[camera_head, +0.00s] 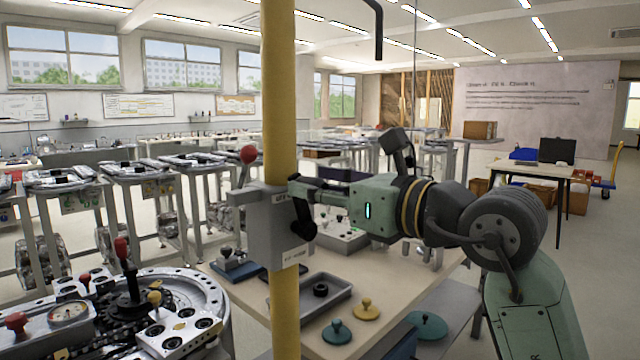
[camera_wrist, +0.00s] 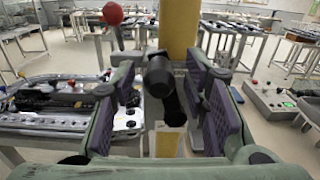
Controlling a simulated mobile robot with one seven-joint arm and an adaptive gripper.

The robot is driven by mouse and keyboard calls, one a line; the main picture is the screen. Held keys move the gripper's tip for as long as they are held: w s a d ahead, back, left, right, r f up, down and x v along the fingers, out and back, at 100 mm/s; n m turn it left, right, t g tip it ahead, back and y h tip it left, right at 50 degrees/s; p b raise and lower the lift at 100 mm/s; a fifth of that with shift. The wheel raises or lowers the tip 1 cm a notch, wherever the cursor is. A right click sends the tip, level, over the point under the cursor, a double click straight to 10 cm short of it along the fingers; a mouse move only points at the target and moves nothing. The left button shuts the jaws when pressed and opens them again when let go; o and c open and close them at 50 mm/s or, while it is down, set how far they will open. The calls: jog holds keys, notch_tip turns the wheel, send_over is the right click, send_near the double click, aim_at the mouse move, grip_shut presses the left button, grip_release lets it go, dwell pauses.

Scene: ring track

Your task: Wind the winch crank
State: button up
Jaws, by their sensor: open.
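The grey winch housing (camera_head: 265,240) is fixed to a yellow post (camera_head: 281,90). A lever with a red ball (camera_head: 248,155) stands up at its left side; the red ball also shows in the wrist view (camera_wrist: 113,13). My gripper (camera_head: 297,205) is at the right of the post, close to the housing. In the wrist view my gripper (camera_wrist: 166,92) is open, with a purple pad on each side. A black cylindrical crank grip (camera_wrist: 160,76) lies between the pads, with gaps visible on both sides. The crank arm behind the grip is mostly hidden.
A workbench (camera_head: 385,310) below holds a grey tray (camera_head: 312,300), yellow and green knobbed pieces and a button box (camera_head: 340,237). A round machine (camera_head: 130,310) with levers stands at front left. Rows of tables fill the back left. Open floor lies at right.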

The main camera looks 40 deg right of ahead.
grip_shut()
dwell(0.4)
dwell(0.4)
